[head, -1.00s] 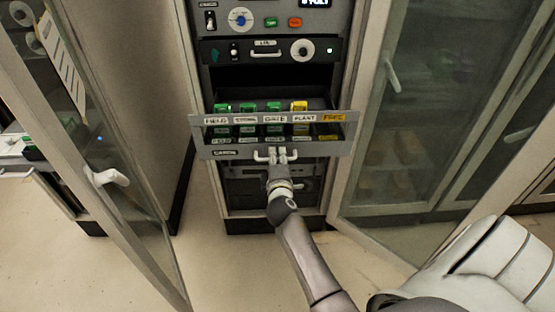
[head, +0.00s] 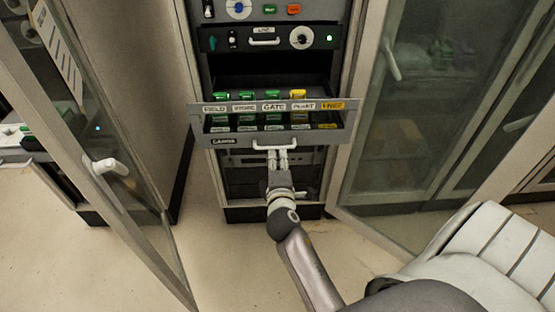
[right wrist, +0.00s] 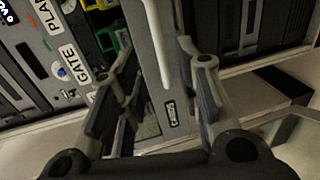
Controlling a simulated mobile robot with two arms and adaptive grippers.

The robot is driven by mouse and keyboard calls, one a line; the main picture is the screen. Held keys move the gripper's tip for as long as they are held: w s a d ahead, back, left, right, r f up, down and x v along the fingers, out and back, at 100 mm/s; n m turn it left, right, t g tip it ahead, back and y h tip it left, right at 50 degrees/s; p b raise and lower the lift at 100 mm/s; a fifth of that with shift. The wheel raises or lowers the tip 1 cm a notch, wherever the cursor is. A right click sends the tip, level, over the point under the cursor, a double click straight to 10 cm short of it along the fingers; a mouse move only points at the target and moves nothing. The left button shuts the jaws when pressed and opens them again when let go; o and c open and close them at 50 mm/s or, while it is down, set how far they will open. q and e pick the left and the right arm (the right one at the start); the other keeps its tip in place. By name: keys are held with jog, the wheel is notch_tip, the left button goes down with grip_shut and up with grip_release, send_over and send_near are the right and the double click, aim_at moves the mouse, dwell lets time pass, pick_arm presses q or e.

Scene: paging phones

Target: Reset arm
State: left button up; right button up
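My right gripper (head: 278,158) is just below the white handle (head: 275,145) of the pulled-out grey drawer (head: 225,142). In the right wrist view the gripper (right wrist: 160,62) has its two fingers apart. The handle (right wrist: 157,35) stands upright in that picture, beyond and between the fingertips, and nothing is gripped. The drawer front carries the labels FIELD, STORE, GATE, PLANT and FREE. Green pieces (head: 221,97) and a yellow piece (head: 298,95) sit inside it. My left gripper is not in view.
The drawer sits in a rack cabinet, below a panel (head: 267,41) with a knob and green lamp. An open glass door (head: 148,215) with a white handle stands at left. Another glass door (head: 420,130) stands at right. Pale floor (head: 235,265) lies clear in front.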

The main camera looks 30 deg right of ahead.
dwell(0.3)
jog(key=s+a+f+g+y, duration=0.1)
jog(key=a+f+y, duration=0.15)
jog(key=f, duration=0.65)
jog(key=s+a+f+g+y, duration=0.2)
jog(key=a+f, duration=0.2)
jog(key=f, duration=0.5)
jog(key=s+a+f+m+g+y, duration=0.1)
jog(key=s+a+f+m+g, duration=0.1)
jog(key=s+f, duration=0.45)
jog(key=s+a+f+m+g+y, duration=0.1)
jog(key=s+a+f, duration=0.25)
jog(key=f, duration=0.55)
jog(key=s+f+m+g, duration=0.2)
jog(key=s+f, duration=0.3)
jog(key=s, duration=0.5)
jog(key=s+d+f+m+g+y, duration=0.1)
jog(key=s+f, duration=0.4)
jog(key=s, duration=0.6)
jog(key=s+d+f+m+g, duration=0.1)
jog(key=s+f+m+g, duration=0.2)
jog(key=s+f, duration=0.3)
jog(key=s, duration=0.5)
jog(key=shift+g+y, duration=0.3)
jog(key=shift+y, duration=0.05)
